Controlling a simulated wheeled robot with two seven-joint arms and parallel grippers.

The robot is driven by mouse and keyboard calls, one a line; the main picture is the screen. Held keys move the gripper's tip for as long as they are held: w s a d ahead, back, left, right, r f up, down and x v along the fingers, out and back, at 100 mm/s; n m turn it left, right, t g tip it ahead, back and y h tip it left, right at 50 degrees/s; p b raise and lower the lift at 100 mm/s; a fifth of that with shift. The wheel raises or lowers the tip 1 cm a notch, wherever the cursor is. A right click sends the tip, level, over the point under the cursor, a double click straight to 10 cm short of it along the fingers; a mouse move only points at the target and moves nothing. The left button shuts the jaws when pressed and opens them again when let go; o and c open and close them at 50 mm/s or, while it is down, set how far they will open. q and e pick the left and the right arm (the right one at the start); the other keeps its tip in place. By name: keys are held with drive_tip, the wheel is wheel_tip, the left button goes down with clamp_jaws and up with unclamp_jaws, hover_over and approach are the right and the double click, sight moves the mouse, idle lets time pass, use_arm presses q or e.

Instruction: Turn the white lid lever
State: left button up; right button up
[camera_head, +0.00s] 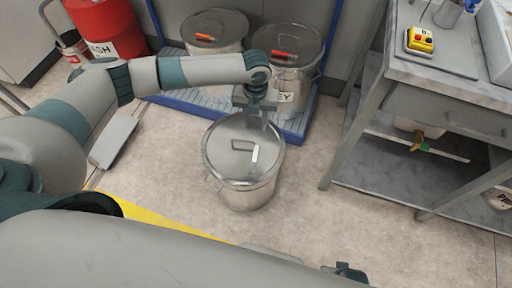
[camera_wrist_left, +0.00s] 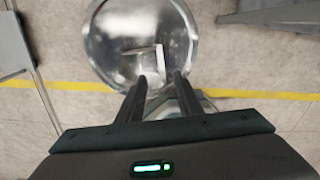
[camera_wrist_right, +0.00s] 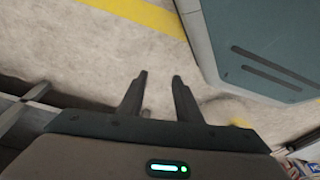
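A steel pot (camera_head: 245,188) with a round metal lid (camera_head: 225,150) stands on the floor in the middle of the head view. The white lever (camera_head: 255,153) is a short strip on the lid, beside a dark handle (camera_head: 242,144). In the left wrist view the white lever (camera_wrist_left: 160,57) lies just beyond the fingertips. My left gripper (camera_wrist_left: 160,78) is open and empty, above the lid's far side in the head view, with no contact visible. My right gripper (camera_wrist_right: 159,77) is open and empty, over bare floor; only a small part of it may show at the head view's bottom edge.
Two more lidded pots, one at left (camera_head: 213,30) and one at right (camera_head: 287,50), stand on a blue-framed platform (camera_head: 185,97) behind. A red bin (camera_head: 105,28) is at the back left. A metal table (camera_head: 440,75) stands at the right. Floor right of the pot is clear.

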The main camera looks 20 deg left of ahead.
sight(256, 152)
use_arm(q)
wheel_tip(256, 152, down, 16)
drive_tip(key=shift+b, duration=0.3)
drive_tip(key=shift+f, duration=0.65)
use_arm(e)
drive_tip(key=shift+w+a+r, duration=0.15)
drive_tip(key=shift+w+r, duration=0.05)
drive_tip(key=shift+r, duration=0.7)
drive_tip(key=shift+w, duration=0.15)
use_arm(q)
clamp_jaws()
